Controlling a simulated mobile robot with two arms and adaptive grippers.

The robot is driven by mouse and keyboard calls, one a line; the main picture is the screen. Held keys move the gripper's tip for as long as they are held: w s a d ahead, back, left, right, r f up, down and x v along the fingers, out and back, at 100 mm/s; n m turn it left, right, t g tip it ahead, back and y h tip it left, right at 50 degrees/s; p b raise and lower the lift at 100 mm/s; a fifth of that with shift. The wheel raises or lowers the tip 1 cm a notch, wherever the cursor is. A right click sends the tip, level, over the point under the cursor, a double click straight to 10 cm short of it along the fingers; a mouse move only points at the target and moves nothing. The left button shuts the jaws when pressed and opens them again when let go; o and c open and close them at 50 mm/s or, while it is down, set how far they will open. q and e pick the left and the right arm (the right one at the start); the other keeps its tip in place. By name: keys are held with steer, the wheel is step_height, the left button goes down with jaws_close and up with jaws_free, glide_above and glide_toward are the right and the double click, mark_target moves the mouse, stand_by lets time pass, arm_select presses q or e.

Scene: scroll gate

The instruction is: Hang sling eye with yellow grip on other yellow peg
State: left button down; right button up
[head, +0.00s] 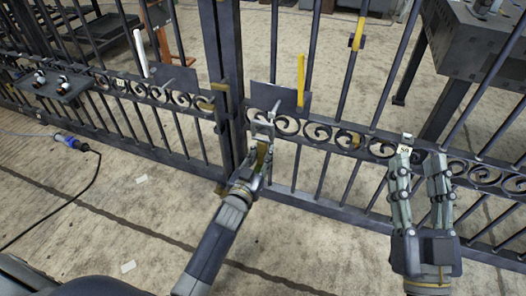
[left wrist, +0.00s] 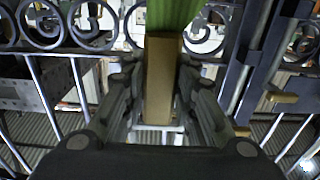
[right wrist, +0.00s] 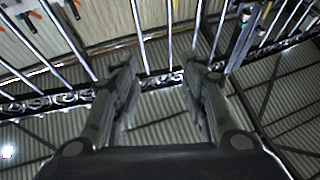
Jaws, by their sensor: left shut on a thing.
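My left gripper (head: 262,150) is shut on a yellow grip (left wrist: 162,80), low in front of the gate's scrollwork. A green band, seemingly the sling (left wrist: 175,12), rises from the grip in the left wrist view; its eye cannot be made out. An upright yellow peg (head: 300,80) stands at a dark plate (head: 272,97) on the gate, above and right of my left gripper. My right gripper (head: 420,165) is open and empty, in front of the scroll band at the right. It also shows open in the right wrist view (right wrist: 162,75).
The dark barred gate (head: 228,60) crosses the scene, with a thick post beside my left gripper. A white upright rod (head: 140,52) stands at another plate (head: 174,79) on the left. A small shelf (head: 52,86) hangs further left. A cable with a blue plug (head: 70,142) lies on the floor.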

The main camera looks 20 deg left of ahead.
steer(key=shift+w+d+f+g+h+p, duration=0.1)
steer(key=shift+w+f+g+h+p, duration=0.15)
steer(key=shift+f+g, duration=0.5)
steer(key=shift+w+f+g+h+p, duration=0.1)
steer(key=shift+w+f+g+h, duration=0.2)
steer(key=shift+f, duration=0.8)
